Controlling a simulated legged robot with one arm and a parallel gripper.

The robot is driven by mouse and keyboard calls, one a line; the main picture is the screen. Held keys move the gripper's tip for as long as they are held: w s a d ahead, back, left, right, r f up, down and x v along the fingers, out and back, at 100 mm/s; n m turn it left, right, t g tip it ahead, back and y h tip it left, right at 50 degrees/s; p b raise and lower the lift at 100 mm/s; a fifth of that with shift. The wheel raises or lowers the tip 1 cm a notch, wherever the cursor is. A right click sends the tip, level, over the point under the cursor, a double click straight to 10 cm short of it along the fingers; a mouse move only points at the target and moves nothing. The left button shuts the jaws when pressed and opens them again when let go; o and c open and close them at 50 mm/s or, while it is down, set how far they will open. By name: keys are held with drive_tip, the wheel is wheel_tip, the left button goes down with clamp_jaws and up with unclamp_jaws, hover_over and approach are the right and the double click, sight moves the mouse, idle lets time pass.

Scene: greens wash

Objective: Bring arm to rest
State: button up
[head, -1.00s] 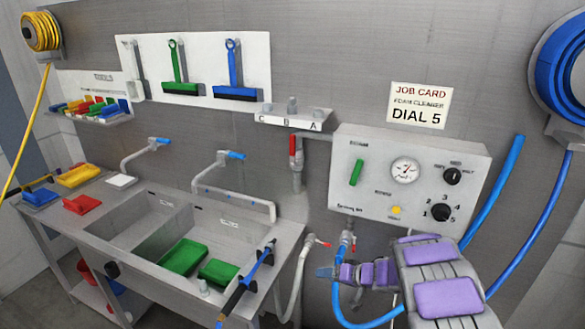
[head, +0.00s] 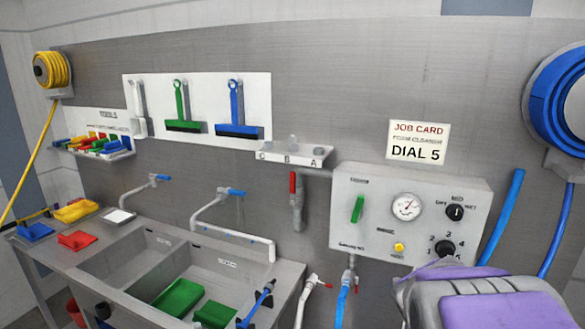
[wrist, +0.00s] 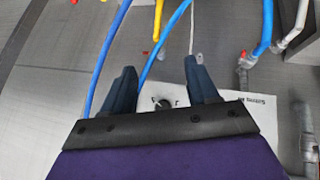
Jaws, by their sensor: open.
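My gripper shows in the wrist view (wrist: 160,85), its two dark fingers spread apart with nothing between them. Beyond the fingers is the white control panel (wrist: 265,112), with a dark knob showing between them. In the head view my purple and grey arm is at the lower right, in front of the lower right corner of the control panel (head: 375,225). The gripper itself is hidden in the head view. The lower dial (head: 444,248) is partly covered by my arm.
A steel sink (head: 120,262) with green trays stands at the lower left. A blue hose (head: 503,215) hangs right of the panel, below a blue reel (head: 560,100). Taps with red handles (head: 312,282) are below the panel. A job card (head: 418,142) reads dial 5.

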drive_tip(key=s+a+f+n+g+y, duration=0.1)
drive_tip(key=s+a+g, duration=0.1)
drive_tip(key=s+a, duration=0.3)
drive_tip(key=s+a+n+g+y, duration=0.1)
drive_tip(key=s+a, duration=0.4)
drive_tip(key=s, duration=0.9)
drive_tip(key=s+a+f+n+g+y, duration=0.1)
drive_tip(key=s+a+g+y, duration=0.2)
drive_tip(key=s+a, duration=0.3)
drive_tip(key=s+b, duration=0.1)
drive_tip(key=s, duration=0.3)
drive_tip(key=shift+f+n+g, duration=0.3)
drive_tip(key=shift+f+g, duration=0.05)
drive_tip(key=shift+g, duration=0.05)
drive_tip(key=shift+c, duration=0.3)
